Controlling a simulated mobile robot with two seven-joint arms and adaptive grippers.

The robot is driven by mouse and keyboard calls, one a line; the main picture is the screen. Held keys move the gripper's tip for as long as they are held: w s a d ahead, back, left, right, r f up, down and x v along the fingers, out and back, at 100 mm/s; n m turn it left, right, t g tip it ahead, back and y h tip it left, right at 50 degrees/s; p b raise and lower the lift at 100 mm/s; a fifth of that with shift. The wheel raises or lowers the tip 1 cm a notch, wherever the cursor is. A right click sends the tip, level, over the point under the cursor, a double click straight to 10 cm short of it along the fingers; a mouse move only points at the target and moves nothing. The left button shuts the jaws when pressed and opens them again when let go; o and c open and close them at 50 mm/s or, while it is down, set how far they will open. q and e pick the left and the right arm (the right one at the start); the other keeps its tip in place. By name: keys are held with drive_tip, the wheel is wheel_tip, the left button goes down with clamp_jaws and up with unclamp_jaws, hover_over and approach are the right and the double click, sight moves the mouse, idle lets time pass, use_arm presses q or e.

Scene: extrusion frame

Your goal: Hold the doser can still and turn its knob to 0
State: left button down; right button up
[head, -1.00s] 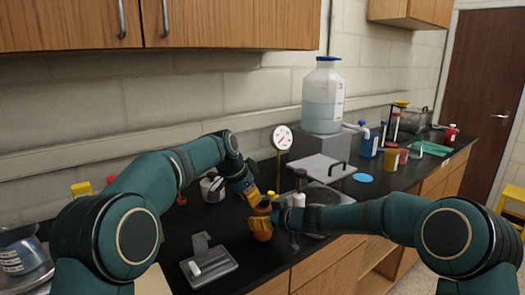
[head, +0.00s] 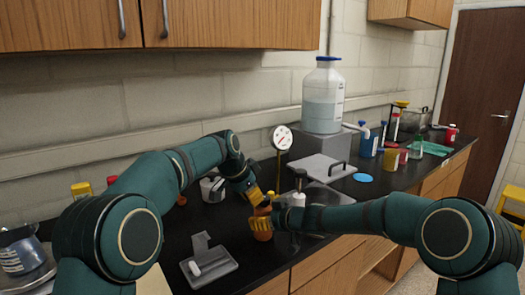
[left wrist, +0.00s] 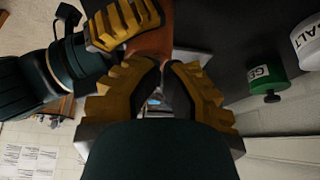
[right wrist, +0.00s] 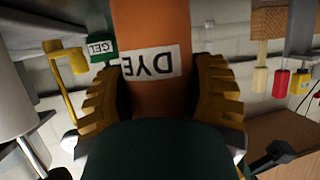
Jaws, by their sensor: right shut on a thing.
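The doser can (head: 264,236) is orange-brown and stands near the front edge of the black bench. In the right wrist view its white DYE label (right wrist: 150,64) is upside down. My right gripper (head: 262,225) is shut on the can's body, one yellow finger on each side. My left gripper (head: 258,200) is right above, pointing down at the can's top. In the left wrist view (left wrist: 163,68) its fingertips are close together beside the orange can (left wrist: 152,44). The knob and its marks are hidden by the fingers, so its setting cannot be read.
A dial gauge on a yellow stem (head: 282,138) stands behind the can. A white pump bottle (head: 299,190) is close on the right.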

use_arm(q)
drive_tip(key=shift+s+d, duration=0.15)
drive_tip(key=shift+s, duration=0.05)
drive_tip(key=shift+s+d, duration=0.15)
drive_tip(key=shift+s, duration=0.15)
drive_tip(key=shift+s+d, duration=0.15)
drive_tip(key=shift+s, duration=0.1)
drive_tip(key=shift+s+d, duration=0.2)
drive_tip(key=shift+d, duration=0.05)
drive_tip(key=shift+s+d, duration=0.1)
drive_tip(key=shift+d, duration=0.1)
idle(0.5)
drive_tip(key=shift+s+a, duration=0.25)
drive_tip(key=shift+s, duration=0.05)
drive_tip(key=shift+r, duration=3)
drive_tip(key=shift+w, duration=0.1)
